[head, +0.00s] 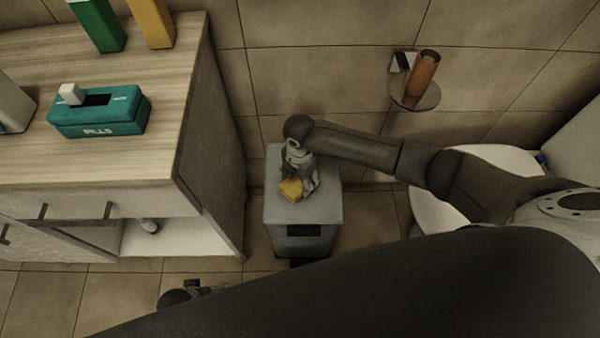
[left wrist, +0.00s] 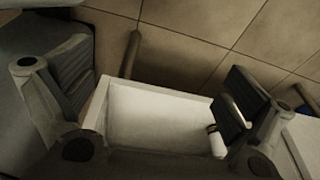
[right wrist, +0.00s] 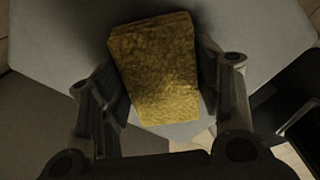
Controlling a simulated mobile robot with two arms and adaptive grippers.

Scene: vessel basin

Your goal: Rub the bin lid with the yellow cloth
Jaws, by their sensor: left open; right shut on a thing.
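The grey bin stands on the floor beside the cabinet, and its flat lid (head: 325,207) faces up. The yellow cloth (head: 290,190) is a folded block over the front left part of the lid. My right gripper (head: 305,188) is shut on the cloth above the lid; whether the cloth touches the lid is hard to tell. In the right wrist view the cloth (right wrist: 155,65) sits between the fingers, with the grey lid (right wrist: 250,30) behind it. My left gripper (left wrist: 165,90) is open and empty, facing an open white cabinet compartment (left wrist: 160,120).
The wooden-topped cabinet (head: 150,170) stands left of the bin, holding a teal pills box (head: 100,112) and green and yellow boxes. A white toilet (head: 430,215) is at right, partly behind my right arm. A wall holder with an orange cup (head: 422,75) hangs above.

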